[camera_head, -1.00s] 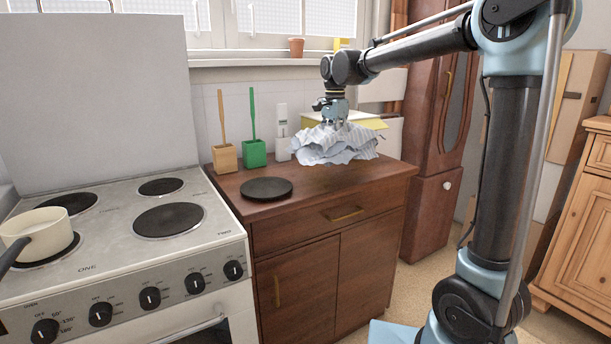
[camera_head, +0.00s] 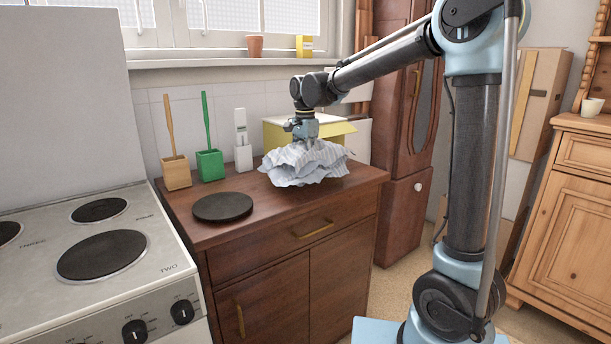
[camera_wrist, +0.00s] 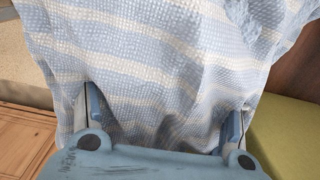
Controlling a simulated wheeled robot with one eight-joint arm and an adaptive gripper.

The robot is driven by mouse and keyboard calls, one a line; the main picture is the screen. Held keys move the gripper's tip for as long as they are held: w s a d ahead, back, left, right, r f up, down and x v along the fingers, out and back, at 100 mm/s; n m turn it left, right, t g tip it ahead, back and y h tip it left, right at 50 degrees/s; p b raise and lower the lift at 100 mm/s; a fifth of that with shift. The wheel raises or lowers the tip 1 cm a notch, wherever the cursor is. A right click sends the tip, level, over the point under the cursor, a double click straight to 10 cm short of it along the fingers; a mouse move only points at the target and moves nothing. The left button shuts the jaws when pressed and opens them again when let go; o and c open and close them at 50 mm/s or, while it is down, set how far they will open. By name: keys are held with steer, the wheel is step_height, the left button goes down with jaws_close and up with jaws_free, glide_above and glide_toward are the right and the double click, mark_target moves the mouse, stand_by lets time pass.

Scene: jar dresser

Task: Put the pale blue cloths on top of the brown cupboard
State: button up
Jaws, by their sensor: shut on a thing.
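The pale blue cloths (camera_head: 303,165) are a crumpled bundle with white stripes at the right part of the brown cupboard's top. My gripper (camera_head: 304,140) is above the bundle and shut on it. In the wrist view the striped cloth (camera_wrist: 165,65) fills most of the picture, between and beyond the fingers of my gripper (camera_wrist: 163,125). The brown cupboard (camera_head: 270,281) has a drawer and two doors. The bundle's lower edge is at or just over the cupboard top; I cannot tell whether it touches. I cannot tell how many cloths are in it.
A black round plate (camera_head: 222,207) lies left of the cloths. An orange-brown brush holder (camera_head: 176,172), a green one (camera_head: 210,164) and a white item (camera_head: 243,155) stand behind. A yellow box (camera_head: 275,135) stands behind the cloths. The stove (camera_head: 100,285) adjoins on the left.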

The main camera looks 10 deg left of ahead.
mark_target(305, 149)
steer(key=shift+f, duration=1.9)
steer(key=shift+f, duration=0.1)
steer(key=o, duration=1.3)
steer(key=shift+c, duration=0.2)
step_height(305, 149, up, 12)
steer(key=shift+r, duration=0.1)
